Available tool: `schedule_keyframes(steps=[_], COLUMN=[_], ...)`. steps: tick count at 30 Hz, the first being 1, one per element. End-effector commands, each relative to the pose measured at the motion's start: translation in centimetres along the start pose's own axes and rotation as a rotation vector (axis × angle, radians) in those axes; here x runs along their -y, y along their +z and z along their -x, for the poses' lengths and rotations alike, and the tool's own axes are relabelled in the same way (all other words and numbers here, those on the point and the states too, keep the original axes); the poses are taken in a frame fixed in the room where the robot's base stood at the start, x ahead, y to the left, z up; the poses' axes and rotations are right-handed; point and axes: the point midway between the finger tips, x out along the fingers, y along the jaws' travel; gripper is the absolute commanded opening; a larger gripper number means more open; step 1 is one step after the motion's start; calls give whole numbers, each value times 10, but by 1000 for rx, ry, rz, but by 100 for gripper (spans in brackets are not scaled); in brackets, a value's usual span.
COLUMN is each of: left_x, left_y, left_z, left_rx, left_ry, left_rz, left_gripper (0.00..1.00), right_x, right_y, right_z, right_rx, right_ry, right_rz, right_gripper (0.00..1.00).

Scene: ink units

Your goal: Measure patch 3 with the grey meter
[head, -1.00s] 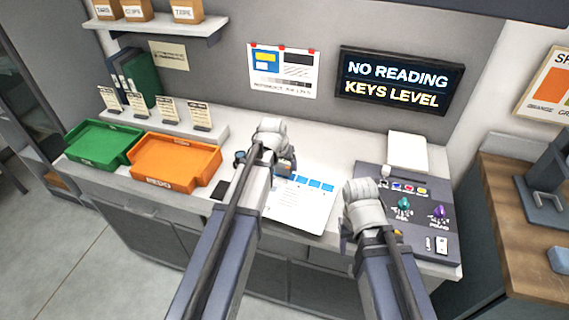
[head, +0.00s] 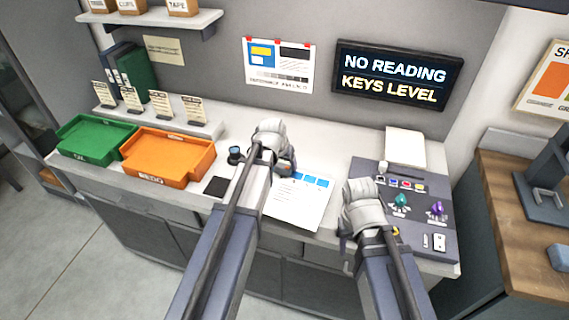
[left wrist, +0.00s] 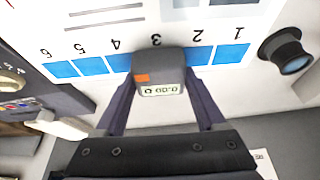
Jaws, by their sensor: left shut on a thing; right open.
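The grey meter (left wrist: 158,75), with an orange mark and a small display that seems to read 0.00, is between the fingers of my left gripper (left wrist: 162,105), which is shut on it. The printed sheet (head: 292,212) lies below it with a row of blue numbered patches. In the left wrist view the meter covers the place of patch 3, just under the label 3, with patch 2 (left wrist: 197,56) and patch 4 (left wrist: 118,62) on either side. I cannot tell whether it touches the paper. My right gripper (head: 350,222) is open by the control panel; its fingertips are mostly hidden.
The wall screen (head: 396,78) reads NO READING, KEYS LEVEL. The panel (head: 385,173) has coloured buttons and green and purple knobs. A dark round loupe-like object (head: 236,154) and a black pad (head: 217,186) lie left of the sheet. Green (head: 95,152) and orange (head: 165,178) trays stand further left.

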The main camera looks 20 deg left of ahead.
Motion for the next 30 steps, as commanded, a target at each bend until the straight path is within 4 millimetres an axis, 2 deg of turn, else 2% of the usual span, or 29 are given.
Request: schedule_keyframes(steps=[30], left_x=[0], left_y=[2], left_z=[-5], left_rx=[0], left_ry=[0], left_rz=[0], left_gripper=[12], right_x=[0], right_y=[0], right_z=[-5], right_rx=[0], right_ry=[0], right_rz=[0], right_gripper=[50])
